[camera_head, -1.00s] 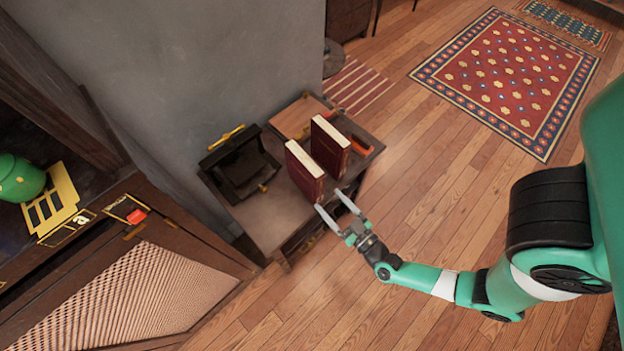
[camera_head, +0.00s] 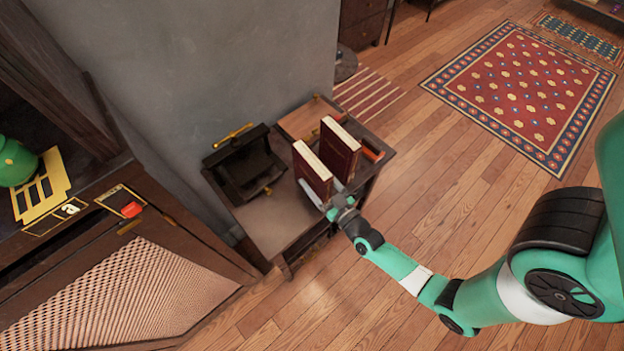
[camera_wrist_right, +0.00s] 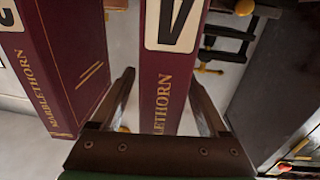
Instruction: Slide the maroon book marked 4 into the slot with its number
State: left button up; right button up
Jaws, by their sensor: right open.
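Two maroon books stand upright on a small wooden table. In the head view the left book (camera_head: 312,172) is at my right gripper and the right book (camera_head: 341,148) stands beside it. My right gripper (camera_head: 325,193) is open, with one finger on each side of the left book's near end. In the right wrist view the open gripper (camera_wrist_right: 165,105) straddles a maroon spine (camera_wrist_right: 176,75) with a cream label. The other book (camera_wrist_right: 68,60) is at the left. The labels are cut off, so I cannot tell their numbers. I cannot make out a numbered slot. My left gripper is not in view.
A dark open box (camera_head: 242,168) with gold handles is left of the books on the table (camera_head: 268,222). A grey wall is behind. A cabinet (camera_head: 150,285) with a gold slotted plate (camera_head: 42,190) stands at left.

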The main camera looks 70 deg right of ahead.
jog(key=shift+w+d, duration=0.25)
jog(key=shift+w, duration=0.1)
grip_shut()
dwell(1.1)
jog(key=shift+r, duration=0.1)
